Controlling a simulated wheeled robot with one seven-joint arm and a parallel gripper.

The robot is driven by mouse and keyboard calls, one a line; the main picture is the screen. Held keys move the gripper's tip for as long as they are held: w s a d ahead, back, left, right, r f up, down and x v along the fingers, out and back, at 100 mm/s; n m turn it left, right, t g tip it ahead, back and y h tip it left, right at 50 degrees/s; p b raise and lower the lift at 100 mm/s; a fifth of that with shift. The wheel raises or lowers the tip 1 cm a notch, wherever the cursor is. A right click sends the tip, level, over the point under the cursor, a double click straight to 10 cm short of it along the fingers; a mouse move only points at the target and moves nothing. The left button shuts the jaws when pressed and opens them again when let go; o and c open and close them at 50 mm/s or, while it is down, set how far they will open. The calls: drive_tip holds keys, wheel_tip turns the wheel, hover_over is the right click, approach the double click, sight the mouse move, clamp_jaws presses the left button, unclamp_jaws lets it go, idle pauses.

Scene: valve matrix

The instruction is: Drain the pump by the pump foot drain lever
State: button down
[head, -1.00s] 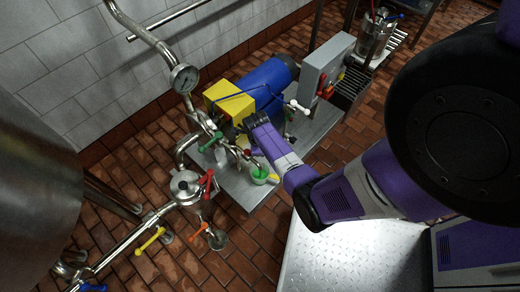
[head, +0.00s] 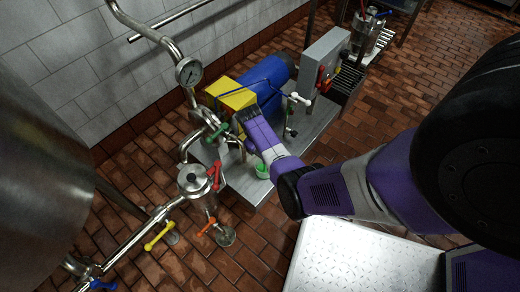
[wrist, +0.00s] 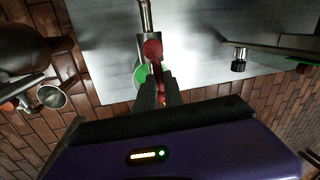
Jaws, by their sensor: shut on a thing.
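In the wrist view a red lever handle (wrist: 153,50) lies at the end of a steel pipe stub. My gripper (wrist: 158,85) is shut on this handle, with one dark finger on each side. A green cup (wrist: 139,76) shows partly behind the fingers, beneath the lever. In the head view the pump, with a blue motor (head: 262,84) and a yellow guard (head: 229,93), stands on a grey steel base. My purple wrist reaches down over the base's front and hides the fingertips and lever there. The green cup (head: 262,170) is partly covered by my wrist.
A grey control box (head: 322,62) stands right of the motor. A pressure gauge (head: 188,72) and pipes rise at the left. A steel filter housing (head: 194,180) has red, yellow and orange handles around it. A large tank (head: 45,110) fills the left edge.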

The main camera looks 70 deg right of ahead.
idle(0.4)
drive_tip(key=c, duration=1.5)
unclamp_jaws()
drive_tip(key=shift+o, duration=0.2)
wheel_tip(320, 180, up, 20)
drive_tip(key=p, duration=0.6)
